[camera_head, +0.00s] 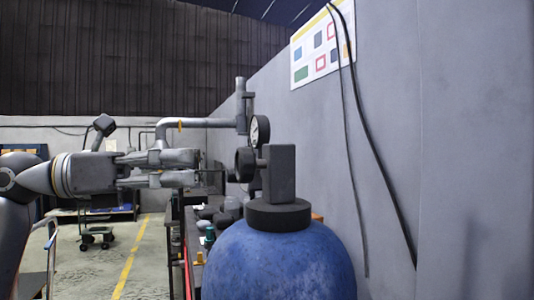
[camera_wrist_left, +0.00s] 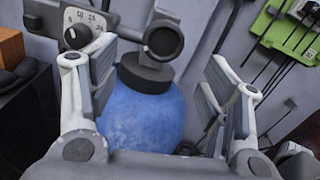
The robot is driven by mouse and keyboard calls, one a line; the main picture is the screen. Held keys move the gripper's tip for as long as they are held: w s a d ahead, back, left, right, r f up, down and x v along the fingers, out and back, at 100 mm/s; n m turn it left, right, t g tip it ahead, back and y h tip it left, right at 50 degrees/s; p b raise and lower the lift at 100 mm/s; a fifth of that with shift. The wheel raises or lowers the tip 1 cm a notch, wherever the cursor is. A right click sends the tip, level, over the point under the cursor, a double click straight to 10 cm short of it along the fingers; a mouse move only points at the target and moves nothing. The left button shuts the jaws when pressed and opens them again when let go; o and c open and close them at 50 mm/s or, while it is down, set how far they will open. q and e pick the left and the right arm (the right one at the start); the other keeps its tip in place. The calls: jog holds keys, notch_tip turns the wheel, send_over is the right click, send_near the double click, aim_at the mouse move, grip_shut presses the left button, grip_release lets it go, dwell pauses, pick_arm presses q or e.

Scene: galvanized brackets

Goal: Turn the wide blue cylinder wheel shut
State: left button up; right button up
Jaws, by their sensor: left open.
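The wide blue cylinder (camera_head: 282,264) stands upright at the bottom middle of the head view, with a dark collar and a grey valve block (camera_head: 281,173) on top. Its round dark wheel (camera_head: 244,164) sticks out from the left of the block, facing my left gripper (camera_head: 197,169). The gripper points right at the wheel, open and empty, with a gap between fingertips and wheel. In the left wrist view the wheel (camera_wrist_left: 163,41) appears between the two spread fingers, above the blue cylinder (camera_wrist_left: 145,115). My right gripper is not in view.
A grey wall with hanging cables (camera_head: 362,130) stands close on the right. A cluttered bench (camera_head: 205,225) lies behind the cylinder.

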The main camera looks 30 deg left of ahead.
aim_at(237, 163)
pick_arm(q)
jog(key=shift+m+y, duration=0.3)
jog(key=shift+y, duration=0.2)
jog(key=p+x, duration=0.4)
jog(key=x, duration=0.1)
jog(key=r+p+x, duration=0.1)
jog(key=p+x, duration=0.1)
jog(key=x, duration=0.1)
jog(key=shift+s+d, duration=0.1)
jog(key=shift+d, duration=0.3)
jog(key=shift+w+d+f+p, duration=0.1)
jog(key=shift+w+d+p, duration=0.3)
jog(key=shift+w, duration=0.15)
jog(key=shift+d, duration=0.1)
jog(key=c, duration=1.1)
